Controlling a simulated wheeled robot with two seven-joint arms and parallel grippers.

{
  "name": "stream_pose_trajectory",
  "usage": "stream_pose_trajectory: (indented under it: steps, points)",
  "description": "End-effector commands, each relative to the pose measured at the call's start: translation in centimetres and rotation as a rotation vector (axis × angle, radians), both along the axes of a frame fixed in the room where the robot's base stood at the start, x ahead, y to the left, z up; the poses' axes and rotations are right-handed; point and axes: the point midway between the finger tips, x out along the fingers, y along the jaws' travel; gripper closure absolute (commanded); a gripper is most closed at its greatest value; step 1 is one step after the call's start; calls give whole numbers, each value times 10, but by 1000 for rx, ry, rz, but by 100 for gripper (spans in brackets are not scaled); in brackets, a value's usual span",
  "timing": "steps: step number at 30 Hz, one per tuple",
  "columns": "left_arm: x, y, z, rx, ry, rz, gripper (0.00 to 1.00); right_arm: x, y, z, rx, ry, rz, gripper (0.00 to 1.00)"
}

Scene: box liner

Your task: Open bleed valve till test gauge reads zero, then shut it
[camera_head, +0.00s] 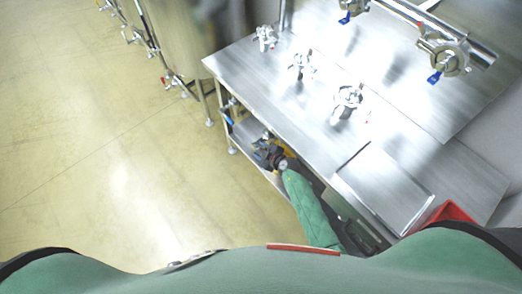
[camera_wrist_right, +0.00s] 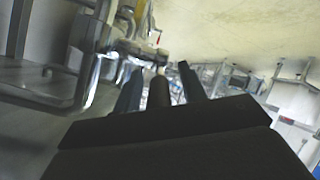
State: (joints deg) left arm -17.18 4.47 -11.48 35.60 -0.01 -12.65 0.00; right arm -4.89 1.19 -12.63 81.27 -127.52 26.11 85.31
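My right arm reaches down past the steel table's front edge in the head view, with the right gripper (camera_head: 264,151) low beside the table's lower shelf. In the right wrist view the two fingers of that gripper (camera_wrist_right: 160,85) stand apart. A dark round post (camera_wrist_right: 160,94) shows between them; I cannot tell whether they touch it. A steel pipe fitting (camera_wrist_right: 128,46) with a small red lever (camera_wrist_right: 157,38) lies ahead of the fingers. I cannot tell which fitting is the bleed valve, and no readable test gauge dial shows. My left gripper is out of view.
The steel table (camera_head: 318,120) carries several small valve fittings, including one near its middle (camera_head: 347,101). A thick pipe with a blue-handled valve (camera_head: 443,57) stands at upper right. A red bin (camera_head: 449,212) is at lower right. The floor (camera_head: 110,160) at left is clear.

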Motion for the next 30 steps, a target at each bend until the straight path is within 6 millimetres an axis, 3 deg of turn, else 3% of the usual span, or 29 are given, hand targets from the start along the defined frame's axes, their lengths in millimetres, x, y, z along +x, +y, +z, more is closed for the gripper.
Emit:
stream_pose_trajectory:
  steps: [9, 24, 30]
  points:
    - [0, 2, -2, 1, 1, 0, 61, -4, -2, 1, 0, 0, 0, 59]
    - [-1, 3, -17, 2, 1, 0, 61, -47, -34, 28, 0, 2, 0, 59]
    - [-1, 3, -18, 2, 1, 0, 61, -53, -39, 35, -1, 1, 0, 59]
